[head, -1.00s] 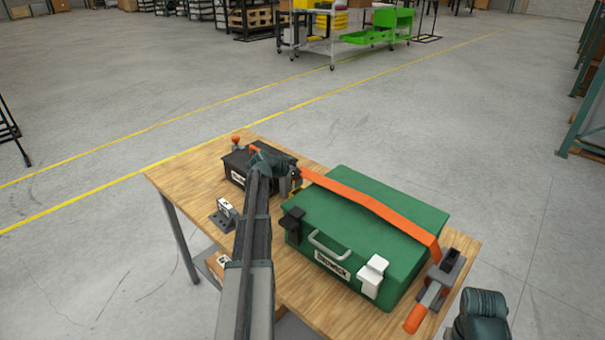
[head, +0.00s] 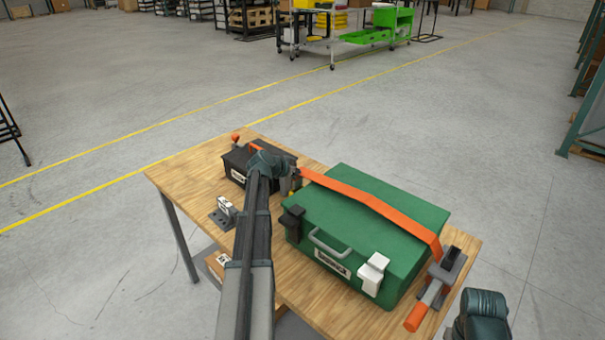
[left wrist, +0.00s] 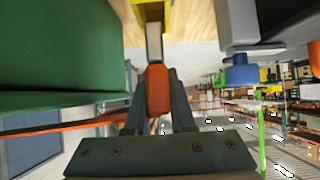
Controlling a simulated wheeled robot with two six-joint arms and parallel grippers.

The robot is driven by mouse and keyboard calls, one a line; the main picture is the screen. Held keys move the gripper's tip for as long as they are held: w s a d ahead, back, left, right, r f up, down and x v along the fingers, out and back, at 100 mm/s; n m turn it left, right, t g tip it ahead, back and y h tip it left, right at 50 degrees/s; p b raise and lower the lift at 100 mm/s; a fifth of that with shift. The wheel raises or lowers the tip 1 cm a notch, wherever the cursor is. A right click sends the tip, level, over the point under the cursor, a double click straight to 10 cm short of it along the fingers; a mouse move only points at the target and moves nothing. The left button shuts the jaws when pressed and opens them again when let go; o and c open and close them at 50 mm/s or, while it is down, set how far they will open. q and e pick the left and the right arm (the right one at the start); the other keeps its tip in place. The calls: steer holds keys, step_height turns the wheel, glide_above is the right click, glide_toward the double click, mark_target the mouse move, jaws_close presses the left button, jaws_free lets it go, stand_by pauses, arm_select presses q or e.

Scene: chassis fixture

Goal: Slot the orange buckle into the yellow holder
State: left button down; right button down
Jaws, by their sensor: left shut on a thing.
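My left gripper (left wrist: 157,115) is shut on the orange buckle (left wrist: 158,92). The buckle's grey metal tongue (left wrist: 154,42) points away from the jaws. Its tip overlaps the yellow holder (left wrist: 137,12) at the top of the left wrist view; I cannot tell whether it is inside. The orange strap (head: 375,205) runs from there across the case lid.
A black box (head: 236,160) stands behind my left wrist. A small grey bracket (head: 223,213) is on the wooden table (head: 180,180) at left. A grey clamp with an orange handle (head: 420,312) is by the case's right end.

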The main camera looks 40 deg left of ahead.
mark_target(302, 180)
arm_select(q)
steer(key=shift+f+b, duration=1.55)
steer(key=shift+f, duration=0.2)
steer(key=c, duration=0.7)
jaws_free()
steer(key=shift+r, duration=0.1)
steer(key=shift+p+v, duration=3.9)
steer(key=shift+v, duration=2.9)
steer(key=shift+r, duration=0.1)
